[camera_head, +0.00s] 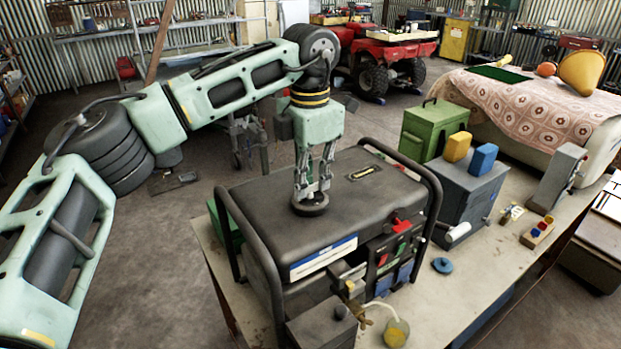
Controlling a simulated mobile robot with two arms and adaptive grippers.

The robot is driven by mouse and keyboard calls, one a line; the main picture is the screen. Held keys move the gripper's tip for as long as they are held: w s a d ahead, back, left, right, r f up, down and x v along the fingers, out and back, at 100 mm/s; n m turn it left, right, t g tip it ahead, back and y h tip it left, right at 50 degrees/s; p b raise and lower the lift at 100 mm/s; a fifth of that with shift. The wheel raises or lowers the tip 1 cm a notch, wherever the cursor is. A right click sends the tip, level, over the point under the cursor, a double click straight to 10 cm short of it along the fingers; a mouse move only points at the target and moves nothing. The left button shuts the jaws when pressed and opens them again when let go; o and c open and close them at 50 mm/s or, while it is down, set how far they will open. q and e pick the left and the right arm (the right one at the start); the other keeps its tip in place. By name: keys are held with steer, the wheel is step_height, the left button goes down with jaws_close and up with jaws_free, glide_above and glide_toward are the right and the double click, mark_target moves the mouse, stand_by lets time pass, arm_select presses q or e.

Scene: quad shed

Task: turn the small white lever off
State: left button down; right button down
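A short white handle (458,232), which looks like the small white lever, sticks out from the lower front of a grey box (470,190) on the workbench. Its on or off position cannot be told. My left gripper (312,192) points down over the top of the black generator (350,205), left of the white handle and well apart from it. Its two fingers reach down to a round black cap (310,208) on the generator top. Whether they grip the cap is unclear. My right gripper is not in view.
The generator's tubular frame (257,255) rises around it. A yellow block (458,146) and a blue block (483,158) sit on the grey box. A green case (427,128) stands behind. A blue disc (443,265) lies on the bench (480,285), with clear bench around it.

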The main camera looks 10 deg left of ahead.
mark_target(309, 190)
arm_select(q)
steer(key=shift+a, duration=0.1)
stand_by(0.3)
steer(key=c, duration=1.9)
jaws_free()
steer(key=shift+w+a, duration=0.1)
steer(key=shift+r, duration=0.4)
step_height(309, 190, up, 11)
